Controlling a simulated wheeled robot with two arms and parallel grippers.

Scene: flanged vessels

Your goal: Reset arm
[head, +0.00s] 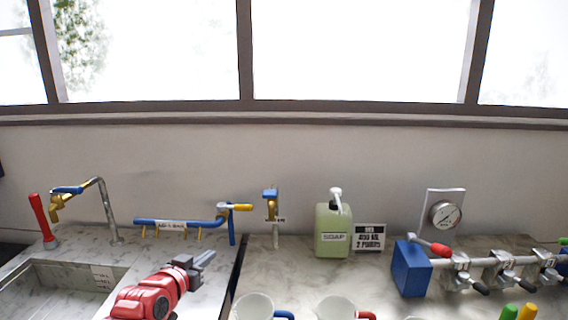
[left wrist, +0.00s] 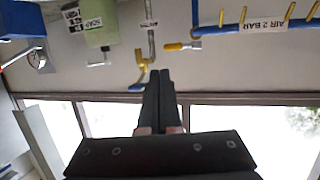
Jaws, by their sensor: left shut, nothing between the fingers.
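My left gripper (head: 202,260) is at the end of a red arm at the lower left of the head view. It is raised over the counter between the sink and the white mugs. Its black fingers are shut together with nothing between them, and they also show in the left wrist view (left wrist: 160,88). In the left wrist view the scene appears upside down, with the wall pipes and soap bottle at the top. My right gripper does not show in either view.
A sink (head: 70,282) with a tap (head: 100,205) is at the left. A blue air pipe (head: 180,222) runs along the wall. A green soap bottle (head: 333,230), white mugs (head: 254,307) (head: 336,308), a gauge (head: 446,213) and a blue-ended valve manifold (head: 411,268) stand to the right.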

